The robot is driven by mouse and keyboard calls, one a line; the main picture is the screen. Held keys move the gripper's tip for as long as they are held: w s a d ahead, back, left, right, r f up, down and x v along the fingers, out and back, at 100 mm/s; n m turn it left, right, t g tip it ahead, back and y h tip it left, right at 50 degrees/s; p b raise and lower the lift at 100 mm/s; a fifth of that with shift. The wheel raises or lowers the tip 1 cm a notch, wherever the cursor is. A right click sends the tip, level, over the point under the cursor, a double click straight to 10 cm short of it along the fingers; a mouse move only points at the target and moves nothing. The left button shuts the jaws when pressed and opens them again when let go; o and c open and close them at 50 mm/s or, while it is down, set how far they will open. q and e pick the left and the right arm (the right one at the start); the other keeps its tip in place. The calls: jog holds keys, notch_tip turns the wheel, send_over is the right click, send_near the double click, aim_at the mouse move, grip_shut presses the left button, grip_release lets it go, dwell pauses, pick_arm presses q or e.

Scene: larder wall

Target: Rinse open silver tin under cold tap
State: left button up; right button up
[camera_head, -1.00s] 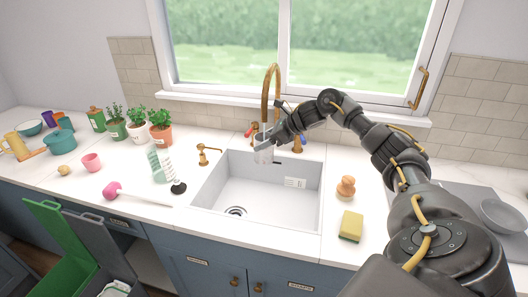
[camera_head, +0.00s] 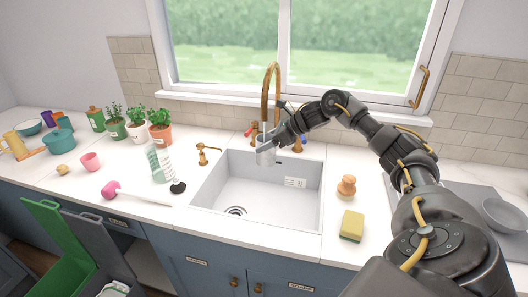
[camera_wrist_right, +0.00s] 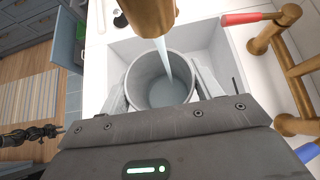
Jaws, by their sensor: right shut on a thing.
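The open silver tin (camera_head: 265,156) is held upright over the back of the white sink, under the brass tap (camera_head: 271,85). My right gripper (camera_head: 275,145) is shut on the tin. In the right wrist view the tin (camera_wrist_right: 160,72) sits between the two fingers of my gripper (camera_wrist_right: 160,88), its open top facing the tap spout (camera_wrist_right: 150,14). A pale stream of water (camera_wrist_right: 163,55) runs from the spout into the tin. The tap has a red handle (camera_wrist_right: 247,18) and a blue handle (camera_wrist_right: 306,152). My left gripper is out of view.
The sink (camera_head: 260,200) is otherwise empty below the tin. A wooden-handled brush (camera_head: 347,186) and a yellow sponge (camera_head: 352,226) are right of it. Open bins (camera_head: 60,240) are at front left.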

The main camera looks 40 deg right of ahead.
jog(key=s+a+b, duration=0.1)
jog(key=s+a, duration=0.2)
jog(key=a, duration=0.3)
jog(key=shift+s, duration=0.15)
jog(key=shift+a+r, duration=0.1)
jog(key=shift+r, duration=0.05)
dwell(1.4)
jog(key=s+a+r+p, duration=0.2)
jog(key=a+r, duration=0.2)
jog(key=shift+s+a, duration=0.15)
jog(key=shift+s, duration=0.05)
jog(key=shift+f, duration=0.1)
dwell(0.9)
jog(key=s+a+f+n+g+y, duration=0.1)
jog(key=s+a+f+n, duration=0.1)
jog(key=s+a, duration=0.3)
jog(key=s+a+f+n+g+y, duration=0.1)
jog(key=s+a+f, duration=0.4)
jog(key=a, duration=0.8)
jog(key=shift+s+f+n+g+y, duration=0.2)
jog(key=shift+s+n+g+y, duration=0.1)
jog(key=shift+s+n, duration=0.1)
